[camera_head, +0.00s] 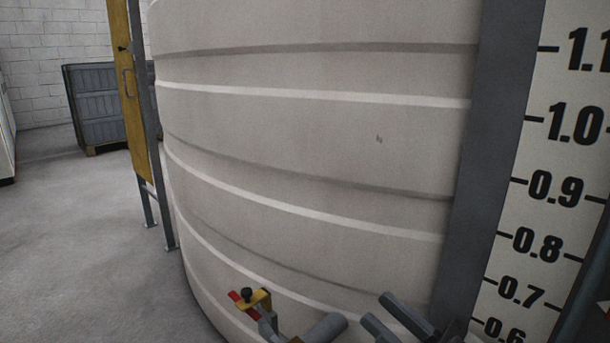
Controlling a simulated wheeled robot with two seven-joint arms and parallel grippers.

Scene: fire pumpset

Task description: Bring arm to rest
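My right gripper (376,309) is at the bottom edge, right of centre, in front of the large pale tank (320,150). Its two grey fingers point up and left, with a gap between them and nothing seen in it. My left gripper is not seen.
A level scale board (560,180) with black numbers stands at the right beside a grey post (490,150). A yellow panel (128,90) on a grey frame stands left of the tank. A dark crate (100,105) is further back. The floor (80,240) at the left is clear.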

